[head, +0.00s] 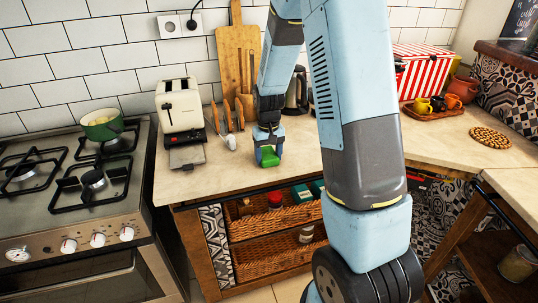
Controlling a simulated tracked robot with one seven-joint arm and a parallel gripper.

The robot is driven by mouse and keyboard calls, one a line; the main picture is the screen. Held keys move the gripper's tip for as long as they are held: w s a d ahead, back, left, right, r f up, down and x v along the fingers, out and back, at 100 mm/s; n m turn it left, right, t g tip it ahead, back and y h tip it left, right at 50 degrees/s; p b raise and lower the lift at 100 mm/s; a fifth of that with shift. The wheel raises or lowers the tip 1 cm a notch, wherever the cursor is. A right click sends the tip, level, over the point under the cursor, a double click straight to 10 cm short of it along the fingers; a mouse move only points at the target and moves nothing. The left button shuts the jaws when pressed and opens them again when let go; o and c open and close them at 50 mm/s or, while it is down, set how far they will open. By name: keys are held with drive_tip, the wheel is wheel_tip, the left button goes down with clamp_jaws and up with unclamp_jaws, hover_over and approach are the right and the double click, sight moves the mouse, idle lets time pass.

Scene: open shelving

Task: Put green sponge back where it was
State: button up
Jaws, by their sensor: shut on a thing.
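The green sponge (269,159) is at the lower end of my gripper (267,150), in the head view. My gripper points down and is shut on the sponge over the front part of the wooden counter (225,172). The sponge is at or just above the counter top; I cannot tell whether it touches. The gripper's fingers are small here and partly hidden by its body.
A dark kettle (296,92) is behind. Open shelving with wicker baskets (275,221) is below. The stove (75,190) is at left.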

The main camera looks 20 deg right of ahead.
sight(269, 155)
drive_tip(key=o, duration=1.1)
wheel_tip(269, 155, up, 12)
drive_tip(key=s+r+t, duration=0.3)
drive_tip(key=s+r, duration=0.9)
drive_tip(key=s+r+t, duration=0.2)
drive_tip(key=s+r, duration=0.2)
drive_tip(key=s, duration=1)
drive_tip(key=shift+s+t, duration=0.3)
drive_tip(key=shift+s, duration=0.1)
